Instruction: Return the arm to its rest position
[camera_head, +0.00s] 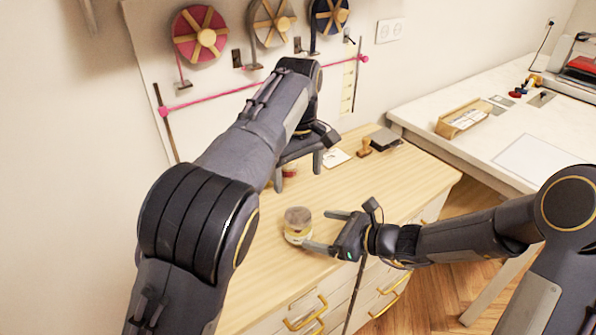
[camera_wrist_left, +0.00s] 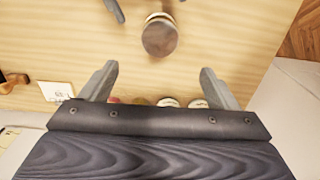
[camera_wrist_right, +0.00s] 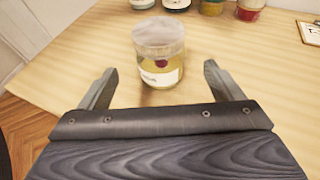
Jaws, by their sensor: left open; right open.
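My left gripper (camera_head: 298,170) is open and empty above the back part of the wooden cabinet top (camera_head: 385,185). Its two fingers point down, apart, in the left wrist view (camera_wrist_left: 157,72). My right gripper (camera_head: 318,231) is open at the cabinet's front edge, its fingers pointing left toward a glass jar (camera_head: 297,226). In the right wrist view the jar (camera_wrist_right: 160,60) stands upright, ahead of and between the open fingertips (camera_wrist_right: 160,70). It has a greyish lid, yellowish contents and a white label. I cannot tell whether a finger touches it.
Several small jars stand behind, partly hidden by my left gripper; they show in the right wrist view (camera_wrist_right: 211,7). A stamp (camera_head: 364,148), black pad (camera_head: 385,139) and white card (camera_head: 336,158) lie at the back. A white table (camera_head: 480,135) stands right; spools (camera_head: 200,34) hang on the wall.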

